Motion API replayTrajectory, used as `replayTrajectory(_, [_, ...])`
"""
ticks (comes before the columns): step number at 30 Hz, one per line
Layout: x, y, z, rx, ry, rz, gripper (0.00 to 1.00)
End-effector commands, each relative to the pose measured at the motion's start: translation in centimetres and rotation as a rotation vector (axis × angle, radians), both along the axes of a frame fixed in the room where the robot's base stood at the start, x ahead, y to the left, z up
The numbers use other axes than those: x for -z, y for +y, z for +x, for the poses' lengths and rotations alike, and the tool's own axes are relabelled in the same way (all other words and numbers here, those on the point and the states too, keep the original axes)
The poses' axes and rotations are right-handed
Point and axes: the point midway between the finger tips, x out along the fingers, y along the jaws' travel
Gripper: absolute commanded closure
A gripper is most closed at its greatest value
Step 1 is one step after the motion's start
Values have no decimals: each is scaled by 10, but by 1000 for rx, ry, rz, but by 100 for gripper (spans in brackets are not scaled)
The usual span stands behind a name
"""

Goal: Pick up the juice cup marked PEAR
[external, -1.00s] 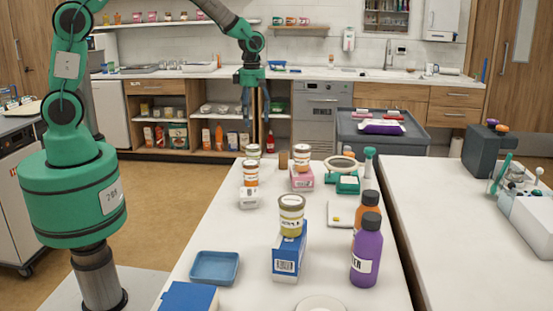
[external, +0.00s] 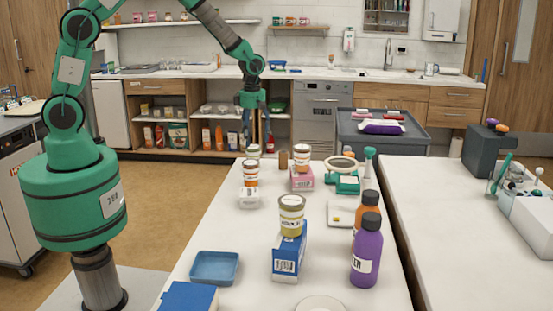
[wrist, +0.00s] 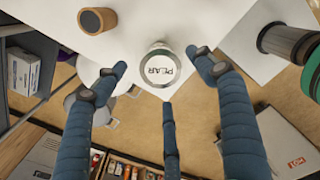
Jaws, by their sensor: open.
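The PEAR cup (wrist: 160,70) shows from above in the wrist view, its white round lid reading PEAR, upside down there. It stands near the table's far edge; in the external view a small cup (external: 254,152) at that end, partly behind other items, appears to be it. My gripper (external: 254,138) hangs pointing down just above that cup. Its three blue fingers are spread open and empty in the wrist view, with the tips (wrist: 162,74) around the lid and no clear contact. The cup's sides are mostly hidden from above.
A brown cylinder (wrist: 97,20) stands near the cup. Another lidded cup (external: 250,172), a cup on a pink box (external: 302,180) and a cup on a blue box (external: 289,250) stand nearer on the white table (external: 225,225). Bottles (external: 367,250) stand at its right.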

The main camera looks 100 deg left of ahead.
Motion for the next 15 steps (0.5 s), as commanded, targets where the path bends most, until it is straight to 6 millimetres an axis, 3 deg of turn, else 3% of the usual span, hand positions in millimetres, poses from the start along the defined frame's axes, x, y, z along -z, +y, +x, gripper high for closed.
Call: replayTrajectory(15, [8,0,0,0,1,-1,30])
